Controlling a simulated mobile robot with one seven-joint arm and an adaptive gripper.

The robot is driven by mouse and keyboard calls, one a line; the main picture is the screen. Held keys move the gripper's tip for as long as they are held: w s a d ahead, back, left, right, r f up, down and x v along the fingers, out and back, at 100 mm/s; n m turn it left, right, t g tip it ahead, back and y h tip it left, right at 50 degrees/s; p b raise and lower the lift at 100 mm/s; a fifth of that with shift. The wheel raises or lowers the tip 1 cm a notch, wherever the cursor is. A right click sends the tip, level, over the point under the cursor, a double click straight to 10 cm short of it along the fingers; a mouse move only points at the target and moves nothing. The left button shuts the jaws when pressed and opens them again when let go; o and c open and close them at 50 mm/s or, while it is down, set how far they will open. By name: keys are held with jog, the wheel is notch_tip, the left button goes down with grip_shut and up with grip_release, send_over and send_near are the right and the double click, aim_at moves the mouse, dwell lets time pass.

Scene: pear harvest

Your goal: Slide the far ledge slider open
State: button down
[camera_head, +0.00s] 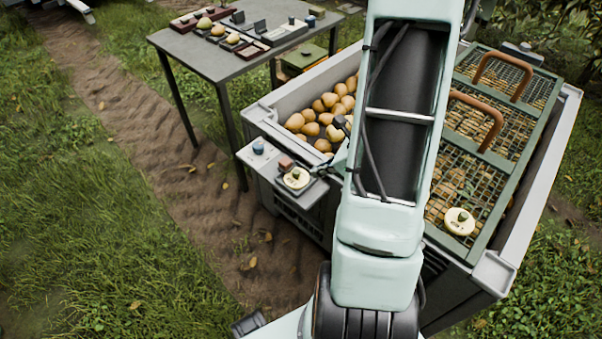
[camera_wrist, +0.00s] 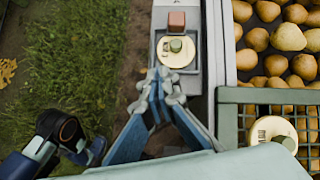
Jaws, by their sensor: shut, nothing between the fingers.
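On the ledge (camera_head: 262,167) along the bin's left side, a reddish block (camera_head: 286,162) sits beside a cream disc (camera_head: 297,178) with a green knob. A blue knob (camera_head: 258,148) stands on the ledge's far end. In the wrist view the reddish block (camera_wrist: 176,22) lies just beyond the cream disc (camera_wrist: 165,60) in a grey track. I cannot tell which part is the far slider, or whether it is open. My gripper (camera_wrist: 160,76) is shut and empty, its tips at the disc's near edge; contact is unclear. My arm hides much of the head view.
The bin (camera_head: 262,112) holds many pears. A green mesh lid (camera_head: 540,92) with brown handles covers its right part, with another cream disc (camera_head: 459,221) on it. A grey table (camera_head: 190,50) with trays stands behind. Grass and a dirt path lie left.

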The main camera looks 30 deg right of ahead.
aim_at(289, 165)
jog(key=d+m+t, duration=0.1)
jog(key=d+f+m+t+b, duration=0.1)
jog(key=m, duration=0.1)
jog(key=shift+s+d, duration=0.1)
jog(key=shift+s, duration=0.05)
jog(key=shift+f, duration=0.15)
jog(key=b+x, duration=0.3)
jog(key=x, duration=0.7)
jog(key=shift+w+f, duration=0.15)
jog(key=shift+w, duration=0.1)
jog(key=shift+w+a+r, duration=0.15)
jog(key=shift+w+a, duration=0.05)
jog(key=shift+w, duration=0.35)
jog(key=shift+w+a+r, duration=0.15)
jog(key=shift+w, duration=0.45)
jog(key=shift+w+a, duration=0.2)
jog(key=shift+w, duration=0.4)
